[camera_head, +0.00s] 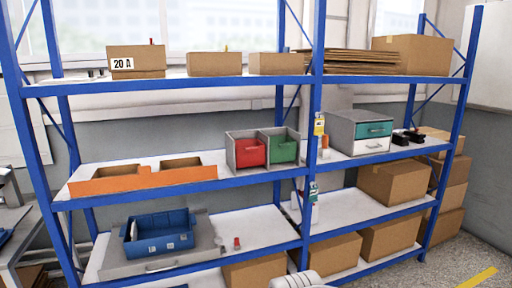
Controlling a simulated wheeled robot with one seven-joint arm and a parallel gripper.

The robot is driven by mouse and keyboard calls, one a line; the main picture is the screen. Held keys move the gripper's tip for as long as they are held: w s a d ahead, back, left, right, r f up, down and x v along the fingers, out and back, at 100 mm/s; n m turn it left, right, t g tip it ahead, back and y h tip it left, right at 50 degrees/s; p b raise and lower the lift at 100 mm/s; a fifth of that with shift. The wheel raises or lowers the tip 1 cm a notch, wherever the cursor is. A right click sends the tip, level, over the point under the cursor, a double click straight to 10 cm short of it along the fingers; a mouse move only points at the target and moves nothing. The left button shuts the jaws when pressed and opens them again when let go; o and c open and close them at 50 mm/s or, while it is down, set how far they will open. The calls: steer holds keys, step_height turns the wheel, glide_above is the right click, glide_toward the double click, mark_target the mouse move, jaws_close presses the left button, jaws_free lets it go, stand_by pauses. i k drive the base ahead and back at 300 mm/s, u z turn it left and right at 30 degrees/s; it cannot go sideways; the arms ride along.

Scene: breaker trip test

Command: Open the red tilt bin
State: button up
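The red tilt bin (250,153) sits in the left half of a grey two-bay housing (231,150) on the middle shelf, near the centre of the view. Its red front faces me and looks closed, though it is small in view. A green tilt bin (284,152) fills the right bay beside it. My gripper is not in view; only a pale rounded part, probably of my arm, shows at the bottom edge, well below and apart from the bins.
Left of the bins is an orange-fronted tray (140,181). To the right stand a spray can (319,125) and a grey drawer box (349,133). A blue crate (158,238) is on the shelf below. A blue upright (313,165) stands right of the green bin.

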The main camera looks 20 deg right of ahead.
mark_target(249, 153)
steer(key=u, duration=0.5)
steer(key=i, duration=0.85)
steer(key=u, duration=0.7)
